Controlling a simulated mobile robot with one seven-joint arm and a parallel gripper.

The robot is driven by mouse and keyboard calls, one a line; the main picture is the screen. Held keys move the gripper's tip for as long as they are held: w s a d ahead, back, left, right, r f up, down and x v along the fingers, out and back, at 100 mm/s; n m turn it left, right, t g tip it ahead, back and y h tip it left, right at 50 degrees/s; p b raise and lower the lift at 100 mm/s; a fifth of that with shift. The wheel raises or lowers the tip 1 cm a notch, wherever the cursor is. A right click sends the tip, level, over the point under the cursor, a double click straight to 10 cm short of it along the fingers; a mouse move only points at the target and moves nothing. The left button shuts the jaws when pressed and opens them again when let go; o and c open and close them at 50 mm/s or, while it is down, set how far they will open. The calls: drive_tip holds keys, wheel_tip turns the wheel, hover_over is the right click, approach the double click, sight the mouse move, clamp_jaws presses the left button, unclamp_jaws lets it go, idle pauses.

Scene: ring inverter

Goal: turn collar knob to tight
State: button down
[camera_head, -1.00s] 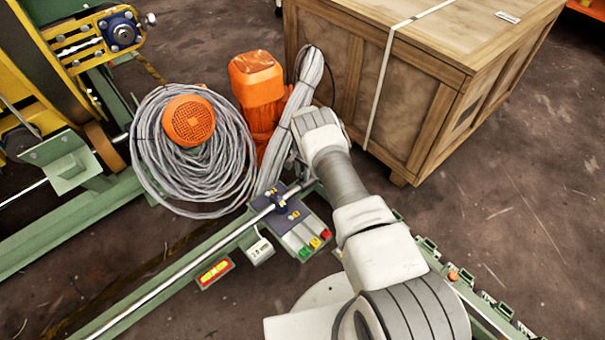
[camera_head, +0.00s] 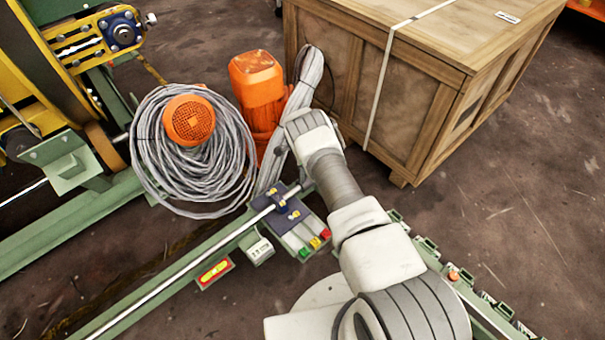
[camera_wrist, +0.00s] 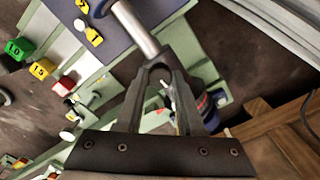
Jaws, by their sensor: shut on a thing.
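My gripper (camera_wrist: 158,66) shows in the wrist view with both dark fingertips closed together at a shiny rod (camera_wrist: 135,27). They are shut on a small dark part there, which looks like the collar knob; the fingertips hide most of it. There, my wrist hides the fingertips. The knob's tight mark cannot be read.
Green, yellow and red buttons (camera_head: 315,242) lie close to the plate. Coiled grey cable (camera_head: 185,165) and orange motors (camera_head: 257,90) stand behind. A wooden crate (camera_head: 400,100) is at the back right.

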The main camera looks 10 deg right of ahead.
drive_tip(key=shift+m, duration=0.5)
drive_tip(key=c, duration=0.8)
unclamp_jaws()
wheel_tip(320, 180, up, 18)
drive_tip(key=p, duration=0.6)
drive_tip(key=shift+f, duration=0.25)
drive_tip(key=shift+s, duration=0.15)
